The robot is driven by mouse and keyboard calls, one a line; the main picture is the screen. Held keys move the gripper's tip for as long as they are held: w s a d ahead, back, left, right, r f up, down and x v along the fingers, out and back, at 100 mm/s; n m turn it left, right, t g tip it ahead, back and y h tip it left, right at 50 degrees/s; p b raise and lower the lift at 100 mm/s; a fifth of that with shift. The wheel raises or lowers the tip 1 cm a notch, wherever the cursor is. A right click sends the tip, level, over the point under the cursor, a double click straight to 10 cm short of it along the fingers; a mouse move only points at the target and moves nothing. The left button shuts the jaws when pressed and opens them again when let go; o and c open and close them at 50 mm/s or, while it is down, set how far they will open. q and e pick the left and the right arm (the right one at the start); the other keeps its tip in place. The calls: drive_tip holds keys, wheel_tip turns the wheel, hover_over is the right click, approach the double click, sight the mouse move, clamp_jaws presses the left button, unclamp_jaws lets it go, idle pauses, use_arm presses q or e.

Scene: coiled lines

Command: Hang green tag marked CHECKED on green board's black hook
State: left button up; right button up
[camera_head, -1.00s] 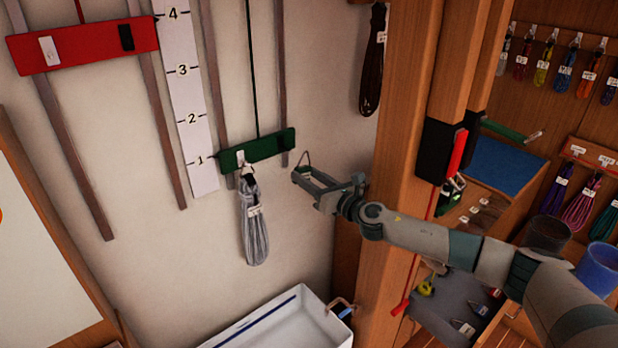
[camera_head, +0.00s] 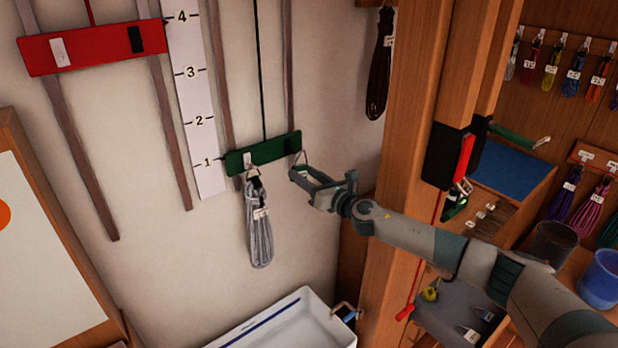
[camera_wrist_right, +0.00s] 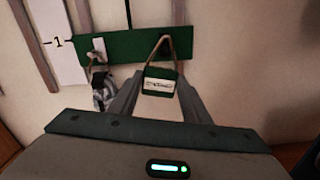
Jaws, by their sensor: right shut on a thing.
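The green board (camera_head: 263,154) hangs on the pale wall, with a white hook (camera_head: 248,160) near its left end. A grey coiled line (camera_head: 259,225) hangs from that hook. The black hook at the board's right end is hard to make out behind the tag's loop. My right gripper (camera_head: 299,176) is shut on the green tag (camera_wrist_right: 160,86), just below the board's right end. The tag has a white label, too small to read. Its cord loop (camera_wrist_right: 164,42) stands upright and overlaps the board's right part; I cannot tell whether it is around the hook. My left gripper is not in view.
A red board (camera_head: 95,47) hangs at upper left, beside a numbered white scale (camera_head: 194,90). A white bin (camera_head: 290,325) stands below. A wooden post (camera_head: 400,170) rises close to my right arm. A dark coil (camera_head: 380,75) hangs at upper right of the green board.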

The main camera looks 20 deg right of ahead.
drive_tip(key=shift+f+b+x, duration=0.15)
drive_tip(key=shift+b+x, duration=0.45)
drive_tip(key=shift+x, duration=0.45)
drive_tip(key=shift+f+b+x, duration=0.1)
drive_tip(key=shift+b+x, duration=0.5)
drive_tip(key=shift+x, duration=0.45)
drive_tip(key=shift+w+a+f+b, duration=0.15)
drive_tip(key=shift+w+f+b, duration=0.3)
drive_tip(key=shift+w+b, duration=0.1)
drive_tip(key=o, duration=1.1)
drive_tip(key=shift+b+v, duration=1.95)
drive_tip(key=shift+v, duration=6.75)
